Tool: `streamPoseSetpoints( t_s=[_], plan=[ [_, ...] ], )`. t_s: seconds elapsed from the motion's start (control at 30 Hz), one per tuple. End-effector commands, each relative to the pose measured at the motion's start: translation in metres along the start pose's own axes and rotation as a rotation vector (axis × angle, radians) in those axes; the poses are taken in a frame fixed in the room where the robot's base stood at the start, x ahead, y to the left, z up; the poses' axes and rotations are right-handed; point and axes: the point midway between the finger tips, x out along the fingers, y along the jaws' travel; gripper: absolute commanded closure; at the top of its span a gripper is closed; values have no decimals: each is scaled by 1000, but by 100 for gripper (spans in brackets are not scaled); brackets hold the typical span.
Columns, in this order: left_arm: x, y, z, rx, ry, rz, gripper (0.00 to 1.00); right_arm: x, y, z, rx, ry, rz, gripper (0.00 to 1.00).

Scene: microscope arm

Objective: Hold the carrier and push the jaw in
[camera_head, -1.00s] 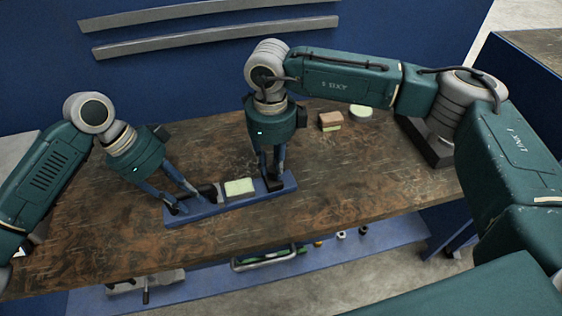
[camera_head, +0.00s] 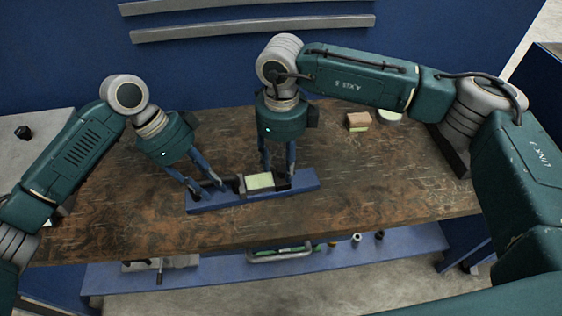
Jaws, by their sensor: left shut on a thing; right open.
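The blue carrier (camera_head: 232,197) is a long bar lying on the bench. A pale green block (camera_head: 260,181) sits in its middle. A grey upright piece (camera_head: 240,185) stands at the block's left. A dark jaw (camera_head: 284,184) is at the block's right side, partly hidden by fingers; I cannot tell whether it touches the block. My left gripper (camera_head: 206,188) has its fingertips at the carrier's left part and is shut on it. My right gripper (camera_head: 278,176) is open, pointing down with its fingers at the dark jaw.
The wooden bench (camera_head: 370,180) is clear to the right of the carrier. A lower blue shelf (camera_head: 220,277) holds tools.

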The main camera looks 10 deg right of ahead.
Motion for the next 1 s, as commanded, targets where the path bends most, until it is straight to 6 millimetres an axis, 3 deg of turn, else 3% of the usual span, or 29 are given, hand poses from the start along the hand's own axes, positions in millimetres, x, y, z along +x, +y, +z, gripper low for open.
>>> streamPoseSetpoints(
  t_s=[0.53,0.7,1.0],
  plan=[
    [-3,-1,-1,-1,3,-5,100,-101,0,2,-1,-4,-1,57],
    [-3,-1,-1,-1,3,-5,100,-115,0,2,-1,-2,1,57],
    [-3,-1,-1,-1,4,-5,100,-117,0,2,-1,-2,1,57]
  ],
)
